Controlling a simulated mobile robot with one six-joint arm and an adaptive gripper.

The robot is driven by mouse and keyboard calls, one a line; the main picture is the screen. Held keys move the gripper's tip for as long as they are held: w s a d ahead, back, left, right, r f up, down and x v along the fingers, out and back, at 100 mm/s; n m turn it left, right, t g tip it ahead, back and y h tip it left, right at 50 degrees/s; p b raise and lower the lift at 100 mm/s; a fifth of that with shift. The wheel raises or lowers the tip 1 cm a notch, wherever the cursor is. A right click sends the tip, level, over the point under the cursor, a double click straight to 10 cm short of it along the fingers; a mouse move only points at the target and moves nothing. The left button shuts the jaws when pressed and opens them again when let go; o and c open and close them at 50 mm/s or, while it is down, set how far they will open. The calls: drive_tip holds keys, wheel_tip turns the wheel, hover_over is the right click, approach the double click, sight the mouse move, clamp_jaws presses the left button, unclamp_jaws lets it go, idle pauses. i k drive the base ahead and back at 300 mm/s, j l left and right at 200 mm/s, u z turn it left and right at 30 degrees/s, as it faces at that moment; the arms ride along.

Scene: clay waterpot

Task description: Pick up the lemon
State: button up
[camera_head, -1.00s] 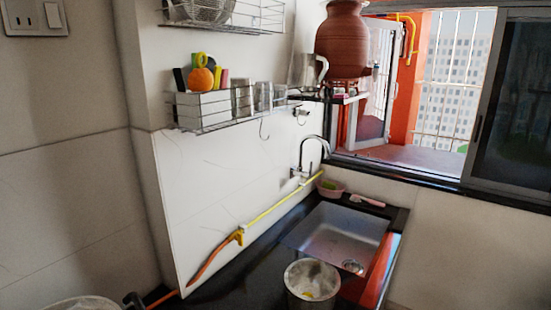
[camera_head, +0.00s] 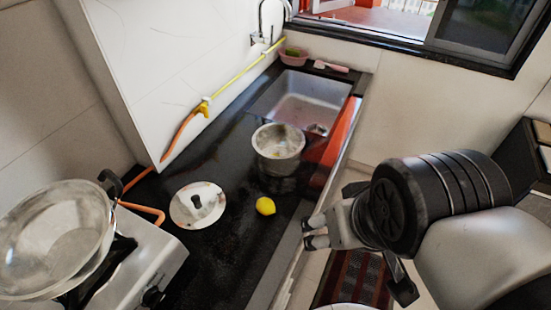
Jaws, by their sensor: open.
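Part of the gripper is hidden behind my dark wrist joint.
A metal pot (camera_head: 279,150) stands behind the lemon, by the sink (camera_head: 303,98). A pan (camera_head: 54,238) sits on the stove (camera_head: 150,262) at left. A striped mat (camera_head: 352,280) lies on the floor.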

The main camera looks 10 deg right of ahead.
sight(264, 205)
drive_tip(key=i+l+u, duration=0.5)
drive_tip(key=l+u, duration=0.2)
drive_tip(key=l, duration=0.2)
drive_tip(key=i, duration=0.05)
